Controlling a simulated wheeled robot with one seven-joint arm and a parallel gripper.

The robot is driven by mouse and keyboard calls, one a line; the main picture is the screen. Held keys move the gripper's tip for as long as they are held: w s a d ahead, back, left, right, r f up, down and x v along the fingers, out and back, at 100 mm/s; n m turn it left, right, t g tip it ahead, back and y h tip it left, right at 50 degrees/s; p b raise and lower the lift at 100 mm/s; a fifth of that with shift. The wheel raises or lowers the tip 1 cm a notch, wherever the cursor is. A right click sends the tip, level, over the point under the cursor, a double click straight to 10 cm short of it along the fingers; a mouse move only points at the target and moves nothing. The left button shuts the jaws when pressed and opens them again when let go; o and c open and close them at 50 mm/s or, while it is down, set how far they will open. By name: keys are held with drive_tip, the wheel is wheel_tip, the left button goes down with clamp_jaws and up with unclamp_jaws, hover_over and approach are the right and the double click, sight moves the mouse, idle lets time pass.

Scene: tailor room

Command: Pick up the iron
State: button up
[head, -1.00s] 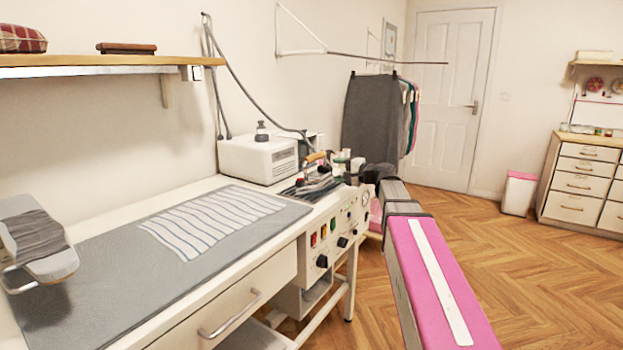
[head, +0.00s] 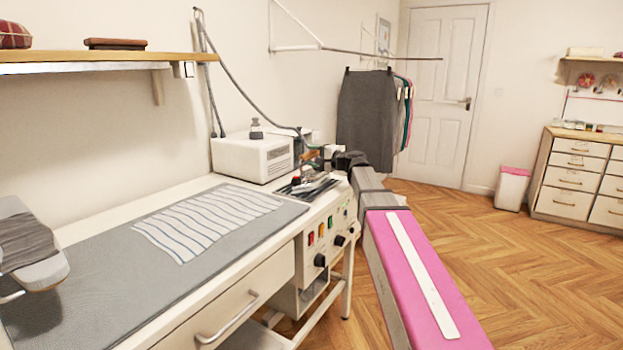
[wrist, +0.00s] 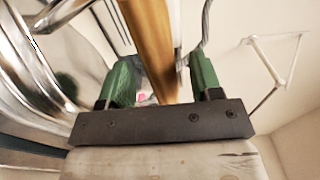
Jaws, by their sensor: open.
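The iron (head: 306,186) rests at the far right end of the ironing table, its metal body partly hidden by my arm. Its wooden handle (wrist: 150,38) fills the upper middle of the wrist view. My gripper (wrist: 162,82) is open, with one green finger on each side of the handle. I cannot tell whether either finger touches it. In the head view my gripper is small and partly hidden beside the iron. The iron's shiny metal body also shows at the left of the wrist view.
The ironing table (head: 243,345) has a grey pad with a striped cloth (head: 205,222). A white box (head: 252,158) stands behind the iron, and a hose hangs above it. A control panel (head: 326,236) is on the table's front.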

drive_tip(key=x, duration=0.3)
drive_tip(key=shift+s, duration=0.1)
clamp_jaws()
idle(1.3)
